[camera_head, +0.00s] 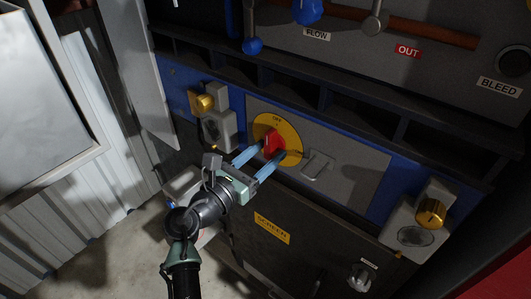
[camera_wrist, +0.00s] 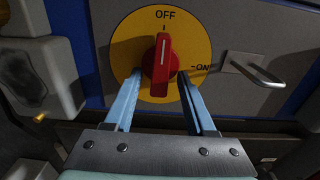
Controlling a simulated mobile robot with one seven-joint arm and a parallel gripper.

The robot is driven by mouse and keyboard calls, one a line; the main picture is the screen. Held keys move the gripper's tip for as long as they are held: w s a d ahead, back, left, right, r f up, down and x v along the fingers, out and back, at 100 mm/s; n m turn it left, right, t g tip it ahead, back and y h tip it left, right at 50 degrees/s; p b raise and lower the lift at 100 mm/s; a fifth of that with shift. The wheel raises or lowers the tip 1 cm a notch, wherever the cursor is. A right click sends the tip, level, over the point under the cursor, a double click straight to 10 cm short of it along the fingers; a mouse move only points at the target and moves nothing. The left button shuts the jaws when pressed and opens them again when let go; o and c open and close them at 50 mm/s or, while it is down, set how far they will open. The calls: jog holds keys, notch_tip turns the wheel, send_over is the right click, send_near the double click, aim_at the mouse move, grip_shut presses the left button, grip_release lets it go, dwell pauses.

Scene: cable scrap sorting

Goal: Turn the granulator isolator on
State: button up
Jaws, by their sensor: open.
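The granulator isolator is a red rotary knob (camera_wrist: 160,66) on a round yellow plate (camera_wrist: 122,38) marked OFF at the top and ON at the right. The knob stands upright with its white line toward OFF. In the head view the red knob (camera_head: 272,145) and the yellow plate (camera_head: 292,137) sit on a grey panel. My gripper (camera_head: 261,157) is open in front of the lower part of the knob. In the wrist view my gripper (camera_wrist: 160,82) has one blue finger on each side of the knob's lower end. Whether the fingers touch it I cannot tell.
A metal loop handle (camera_head: 318,164) is right of the plate. A SCREEN label (camera_head: 272,228) is on the dark panel below. Levers with blue knobs (camera_head: 253,46) hang above, and a grey door stands left.

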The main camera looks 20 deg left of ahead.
jog(key=shift+c, duration=0.3)
grip_shut()
jog(key=shift+a+m, duration=0.1)
jog(key=shift+m, duration=0.3)
jog(key=m+b, duration=0.2)
jog(key=m, duration=0.1)
jog(key=shift+w+a+m, duration=0.1)
jog(key=shift+a+m, duration=0.05)
jog(key=shift+m, duration=0.25)
jog(key=shift+w+a+r+m+b, duration=0.15)
jog(key=shift+m+b, duration=1.15)
jog(key=shift+m, duration=0.95)
jog(key=shift+s+a+r+m+b, duration=0.1)
jog(key=shift+r+m+b, duration=0.1)
jog(key=shift+m+b, duration=1.55)
jog(key=shift+w+a+r+m+b, duration=0.15)
jog(key=shift+m+b, duration=0.65)
jog(key=shift+m, duration=1.9)
jog(key=shift+s+d, duration=0.1)
